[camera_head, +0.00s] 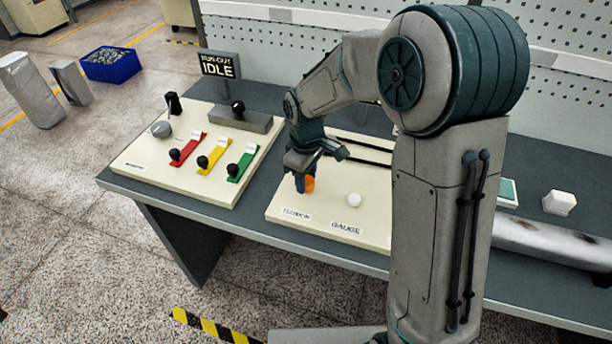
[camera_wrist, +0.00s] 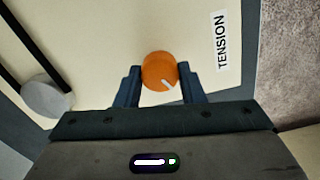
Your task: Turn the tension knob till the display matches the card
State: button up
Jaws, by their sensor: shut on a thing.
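The knob also shows in the head view (camera_head: 309,184), partly covered by my gripper (camera_head: 302,181). My gripper (camera_wrist: 160,85) is shut on the knob, one finger on each side. I cannot make out the tension display or the card; my arm hides part of the panel.
A white gauge knob (camera_head: 354,199) stands right of the tension knob. A left panel (camera_head: 137,163) carries red, yellow and green levers (camera_head: 236,169). A white block (camera_head: 559,203) stands at the right of the bench.

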aim_at(307, 180)
jog(key=shift+r+n, duration=0.1)
jog(key=shift+n, duration=0.3)
jog(key=o, duration=1)
notch_tip(307, 180, up, 14)
jog(key=shift+f, duration=0.1)
jog(key=shift+d, duration=0.1)
jog(key=s+d+m+t, duration=0.1)
jog(key=s+d+m, duration=0.3)
jog(key=s, duration=0.2)
jog(key=s+d+f+m+t, duration=0.1)
jog(key=s+d+m, duration=0.3)
jog(key=s+d, duration=0.1)
jog(key=s+d+f+m+t, duration=0.1)
jog(key=s+d+m, duration=0.3)
jog(key=s, duration=0.4)
jog(key=shift+s+d+f+m, duration=0.1)
jog(key=shift+d+f+m, duration=0.2)
jog(key=shift+d, duration=0.1)
